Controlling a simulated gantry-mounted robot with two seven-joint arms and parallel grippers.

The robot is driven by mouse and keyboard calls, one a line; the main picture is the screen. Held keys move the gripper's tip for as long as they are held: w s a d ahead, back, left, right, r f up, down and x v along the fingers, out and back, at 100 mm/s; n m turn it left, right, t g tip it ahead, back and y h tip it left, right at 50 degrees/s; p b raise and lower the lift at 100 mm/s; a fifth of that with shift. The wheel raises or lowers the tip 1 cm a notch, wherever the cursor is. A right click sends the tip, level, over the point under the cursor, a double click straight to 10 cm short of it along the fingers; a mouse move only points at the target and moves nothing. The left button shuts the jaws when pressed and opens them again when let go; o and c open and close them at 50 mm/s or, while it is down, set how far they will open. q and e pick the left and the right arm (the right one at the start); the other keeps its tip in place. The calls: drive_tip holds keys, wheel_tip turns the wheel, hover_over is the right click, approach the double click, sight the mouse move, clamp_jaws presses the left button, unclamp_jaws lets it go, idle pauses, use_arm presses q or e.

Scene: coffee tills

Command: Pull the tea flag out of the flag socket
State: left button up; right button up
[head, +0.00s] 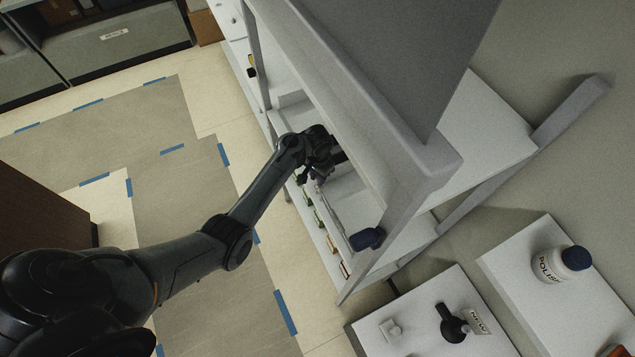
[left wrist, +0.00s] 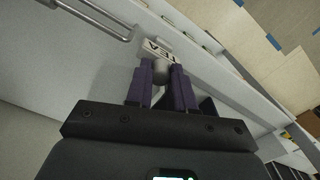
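The tea flag (left wrist: 158,48) is a small white plate lettered TEA, just beyond my left fingertips in the left wrist view. A short grey cylinder, which looks like the flag socket (left wrist: 161,70), shows below it, between the fingertips. My left gripper (left wrist: 161,74) has its purple fingers apart, one on each side of the cylinder, and I see no clear grip on the flag. In the head view my left gripper (head: 320,176) reaches into the grey-white stand, and the flag there is too small or hidden to make out. My right gripper is in neither view.
The stand's upper panel (head: 370,110) overhangs beside my left arm. Several small tags line its front edge. A dark blue object (head: 367,239) sits near its lower corner.

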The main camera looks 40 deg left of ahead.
use_arm(q)
clamp_jaws()
drive_tip(key=shift+r+p, duration=0.3)
drive_tip(key=shift+r, duration=0.05)
drive_tip(key=shift+r+p, duration=0.5)
drive_tip(key=shift+r, duration=1.9)
